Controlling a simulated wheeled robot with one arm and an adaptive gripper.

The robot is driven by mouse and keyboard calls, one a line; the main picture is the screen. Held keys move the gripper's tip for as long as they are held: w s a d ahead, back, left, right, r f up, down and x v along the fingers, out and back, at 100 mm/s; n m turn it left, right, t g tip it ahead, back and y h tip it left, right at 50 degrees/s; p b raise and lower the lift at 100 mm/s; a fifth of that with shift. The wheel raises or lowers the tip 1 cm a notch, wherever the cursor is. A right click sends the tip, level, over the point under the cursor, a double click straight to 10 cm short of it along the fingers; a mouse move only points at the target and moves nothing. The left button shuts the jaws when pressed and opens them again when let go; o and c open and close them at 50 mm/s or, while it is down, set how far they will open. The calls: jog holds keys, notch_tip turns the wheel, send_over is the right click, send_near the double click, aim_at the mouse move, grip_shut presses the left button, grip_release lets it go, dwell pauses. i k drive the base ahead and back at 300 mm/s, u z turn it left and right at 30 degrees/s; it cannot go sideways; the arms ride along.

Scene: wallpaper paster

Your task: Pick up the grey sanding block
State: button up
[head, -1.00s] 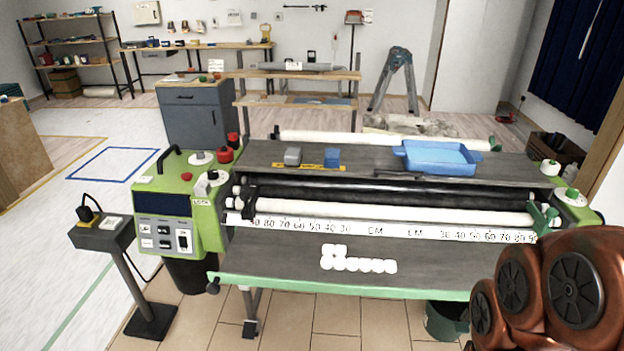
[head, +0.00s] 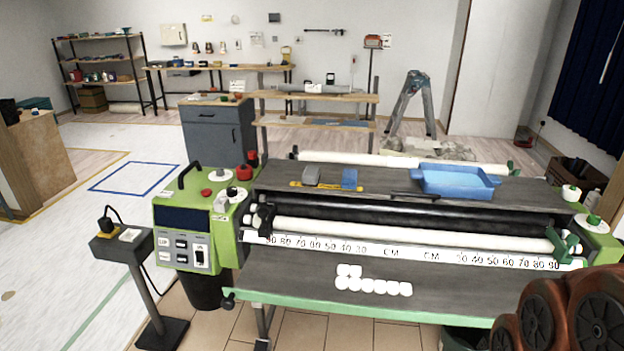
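The grey sanding block (head: 312,175) sits on the dark top shelf (head: 385,183) of the green wallpaper pasting machine, left of its middle. It lies at a yellow strip, just left of a blue block (head: 350,178), with a small gap between them. My brown arm links show at the lower right corner, in front of the machine. My gripper is not in view.
A blue tray (head: 456,181) stands on the same shelf to the right. White rollers (head: 400,233) and a ruler strip run below the shelf. Several white pads (head: 373,285) lie on the front board. A pedestal (head: 124,243) stands at left.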

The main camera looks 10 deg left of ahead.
aim_at(311, 176)
jog(key=z, duration=0.05)
jog(key=k, duration=0.5)
jog(key=u, duration=1.1)
jog(key=i, duration=0.7)
jog(key=u, duration=1.05)
jog(key=i, duration=1.05)
jog(key=z, duration=0.6)
jog(key=i, duration=1.05)
jog(key=z, duration=0.9)
